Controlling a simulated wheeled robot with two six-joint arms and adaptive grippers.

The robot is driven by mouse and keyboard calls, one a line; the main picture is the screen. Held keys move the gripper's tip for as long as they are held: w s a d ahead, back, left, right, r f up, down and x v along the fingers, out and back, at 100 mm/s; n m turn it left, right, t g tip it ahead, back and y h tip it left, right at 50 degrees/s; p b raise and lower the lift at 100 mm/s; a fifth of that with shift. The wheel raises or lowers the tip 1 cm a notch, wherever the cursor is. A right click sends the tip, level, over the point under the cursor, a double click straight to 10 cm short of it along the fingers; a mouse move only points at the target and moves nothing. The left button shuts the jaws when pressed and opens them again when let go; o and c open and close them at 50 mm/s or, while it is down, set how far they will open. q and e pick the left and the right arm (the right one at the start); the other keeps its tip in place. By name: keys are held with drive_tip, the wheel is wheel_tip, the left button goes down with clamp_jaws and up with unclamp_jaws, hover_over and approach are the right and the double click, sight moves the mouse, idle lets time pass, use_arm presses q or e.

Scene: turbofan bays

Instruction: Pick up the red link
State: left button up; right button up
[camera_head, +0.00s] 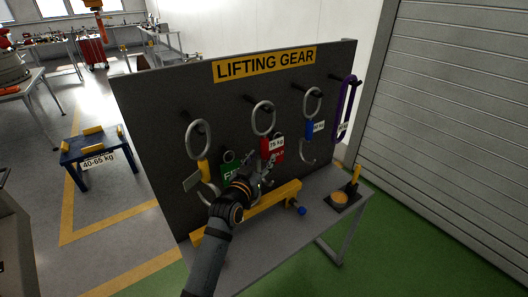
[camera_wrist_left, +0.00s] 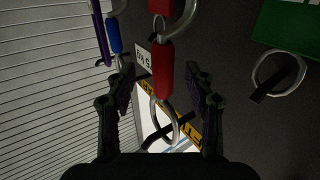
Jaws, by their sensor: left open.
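The red link (camera_head: 266,146) hangs by its steel ring from a peg in the middle of the dark lifting gear board (camera_head: 160,105), with a white weight tag on it. My left gripper (camera_head: 262,178) is open and empty, just below and in front of it. In the left wrist view the red link's body (camera_wrist_left: 163,70) lies between the two open fingers of my left gripper (camera_wrist_left: 160,85), with its ring (camera_wrist_left: 165,122) beyond. I cannot tell whether a finger touches it. My arm hides part of the lower board. My right gripper is not in view.
A yellow link (camera_head: 204,172) hangs to the left, a blue link (camera_head: 309,129) and a purple sling (camera_head: 344,108) to the right. A green piece (camera_head: 230,170) hangs close by. A yellow beam (camera_head: 265,204) lies below on the grey table (camera_head: 325,212).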

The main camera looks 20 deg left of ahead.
sight(263, 154)
use_arm(q)
drive_tip(key=shift+w+a+r+p, duration=0.15)
drive_tip(key=shift+w+p, duration=0.25)
drive_tip(key=shift+w, duration=0.2)
drive_tip(key=shift+w+d+r+p, duration=0.15)
drive_tip(key=shift+w+p, duration=0.2)
drive_tip(key=shift+w, duration=0.25)
drive_tip(key=shift+w+f, duration=0.15)
drive_tip(key=shift+w, duration=0.45)
drive_tip(key=shift+w+f, duration=0.15)
drive_tip(key=shift+w, duration=0.4)
drive_tip(key=shift+w+f, duration=0.1)
drive_tip(key=shift+c, duration=0.3)
drive_tip(key=shift+s, duration=0.2)
drive_tip(key=shift+c, duration=1.1)
drive_tip(key=shift+w, duration=0.1)
clamp_jaws()
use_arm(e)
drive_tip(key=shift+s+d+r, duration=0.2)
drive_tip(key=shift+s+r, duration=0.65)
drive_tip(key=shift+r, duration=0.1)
